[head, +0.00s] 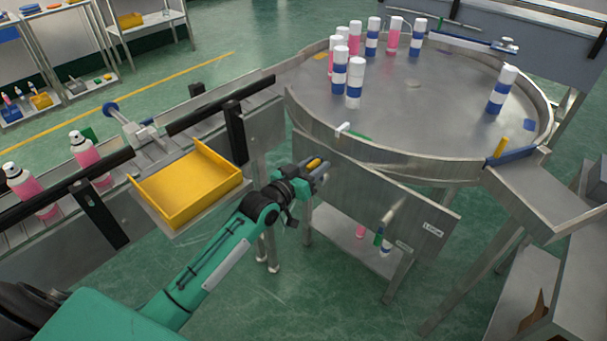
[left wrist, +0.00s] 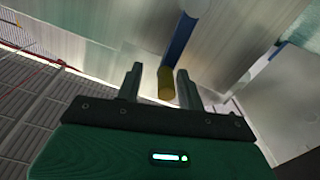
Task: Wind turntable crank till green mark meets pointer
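The round metal turntable (head: 425,120) carries several white-capped cans with pink or blue-and-white bodies. My left gripper (head: 320,168) is below the rim, beside the front panel. In the left wrist view, the yellow knob (left wrist: 165,83) on a blue rod (left wrist: 181,38), apparently the crank handle, sits between its open fingers (left wrist: 160,85), with gaps on both sides. My right gripper is out of view.
A yellow tray (head: 187,185) and a conveyor with pink cans (head: 84,150) stand left of my left arm. The metal front panel (head: 385,195) and a lower shelf are close on the right. A chute (head: 550,190) leaves the turntable at the right.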

